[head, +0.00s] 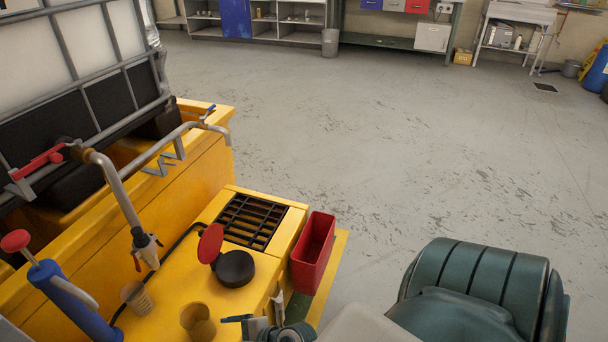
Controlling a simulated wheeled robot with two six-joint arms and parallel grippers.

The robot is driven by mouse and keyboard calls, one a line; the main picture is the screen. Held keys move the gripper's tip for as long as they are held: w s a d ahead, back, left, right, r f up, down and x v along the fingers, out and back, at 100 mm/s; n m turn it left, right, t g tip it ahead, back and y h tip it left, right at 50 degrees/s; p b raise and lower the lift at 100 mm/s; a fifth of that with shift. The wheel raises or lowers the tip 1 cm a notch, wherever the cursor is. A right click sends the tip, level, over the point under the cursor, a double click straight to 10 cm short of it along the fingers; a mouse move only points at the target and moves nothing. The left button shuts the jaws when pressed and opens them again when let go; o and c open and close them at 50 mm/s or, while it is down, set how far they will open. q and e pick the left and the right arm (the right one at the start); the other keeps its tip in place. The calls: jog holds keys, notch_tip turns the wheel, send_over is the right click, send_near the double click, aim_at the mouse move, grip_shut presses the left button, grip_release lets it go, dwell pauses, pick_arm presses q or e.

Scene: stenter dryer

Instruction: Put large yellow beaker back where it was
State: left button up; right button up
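A large yellow beaker (198,322) stands upright on the yellow deck (172,287) at the bottom of the head view. A smaller pale beaker (137,298) stands behind it to the left, below the tap. What looks like my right gripper (238,320) comes in from the right at the bottom edge, just right of the large beaker. A small gap shows between its visible tip and the beaker. The rest of the gripper is cut off or hidden, so I cannot tell its opening. My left gripper is not in view.
A pipe with a tap (145,243) hangs over the deck. A black pot with an open red lid (235,268), a black grate (252,221) and a red bin (313,252) lie farther right. The floor beyond is clear.

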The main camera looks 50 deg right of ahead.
jog(key=s+d+r+n+g+h, duration=0.3)
jog(key=s+n, duration=0.5)
jog(key=n, duration=0.4)
jog(key=s+d+r+n+g+h, duration=0.3)
jog(key=s+d+r+n, duration=0.3)
jog(key=n, duration=0.5)
jog(key=shift+s+r+n+g+h, duration=0.35)
jog(key=shift+s+r, duration=0.25)
jog(key=shift+s, duration=0.65)
